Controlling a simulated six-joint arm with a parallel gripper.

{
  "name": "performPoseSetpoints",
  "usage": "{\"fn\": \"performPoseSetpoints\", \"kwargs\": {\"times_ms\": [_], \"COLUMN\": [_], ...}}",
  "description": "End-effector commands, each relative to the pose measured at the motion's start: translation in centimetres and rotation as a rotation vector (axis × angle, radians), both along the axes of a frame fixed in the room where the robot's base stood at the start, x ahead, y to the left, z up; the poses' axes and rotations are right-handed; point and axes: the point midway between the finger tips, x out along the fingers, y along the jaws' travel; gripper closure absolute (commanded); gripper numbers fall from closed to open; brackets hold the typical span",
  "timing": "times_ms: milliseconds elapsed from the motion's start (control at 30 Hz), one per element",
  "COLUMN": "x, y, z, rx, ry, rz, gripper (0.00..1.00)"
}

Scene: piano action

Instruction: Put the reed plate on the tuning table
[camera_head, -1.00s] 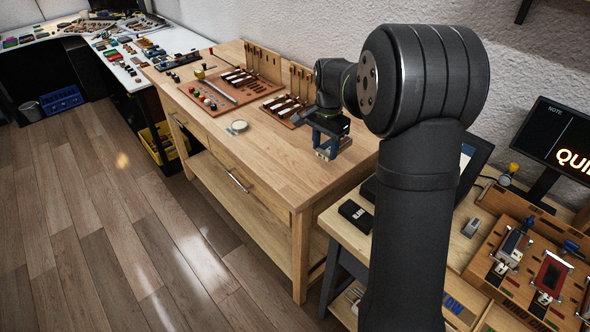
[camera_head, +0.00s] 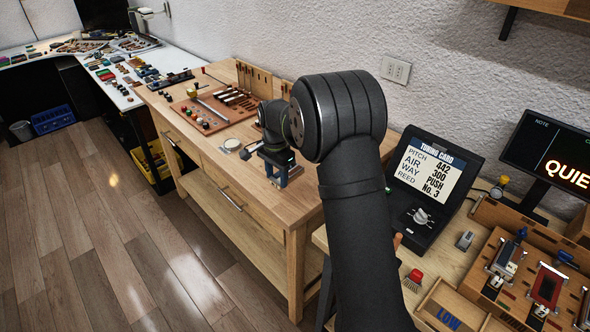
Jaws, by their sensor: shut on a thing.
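My gripper (camera_head: 281,172) is low over the right end of the wooden workbench (camera_head: 268,200), pointing down, with blue-grey fingers. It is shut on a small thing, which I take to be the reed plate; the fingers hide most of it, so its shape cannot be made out. The tuning table (camera_head: 446,256) is at the right, with the tuning card screen (camera_head: 428,178) standing at its back. My arm hides part of its left side.
A display (camera_head: 560,150) stands behind. A round dish (camera_head: 232,144) and tool board (camera_head: 213,115) are on the workbench.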

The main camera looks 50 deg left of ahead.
Motion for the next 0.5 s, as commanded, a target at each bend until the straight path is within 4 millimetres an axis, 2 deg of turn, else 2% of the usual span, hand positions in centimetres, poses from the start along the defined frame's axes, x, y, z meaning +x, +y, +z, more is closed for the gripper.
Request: {"fn": "performPoseSetpoints", "kwargs": {"times_ms": [33, 200, 500], "x": [0.1, 0.2, 0.2], "y": [-0.3, -0.3, -0.3], "z": [-1.1, -2.9, -3.3], "rx": [-0.005, -0.002, -0.001], "ry": [0.002, 0.001, 0.000], "rz": [-0.002, -0.001, -0.001], "gripper": [0.80, 0.80, 0.80]}}
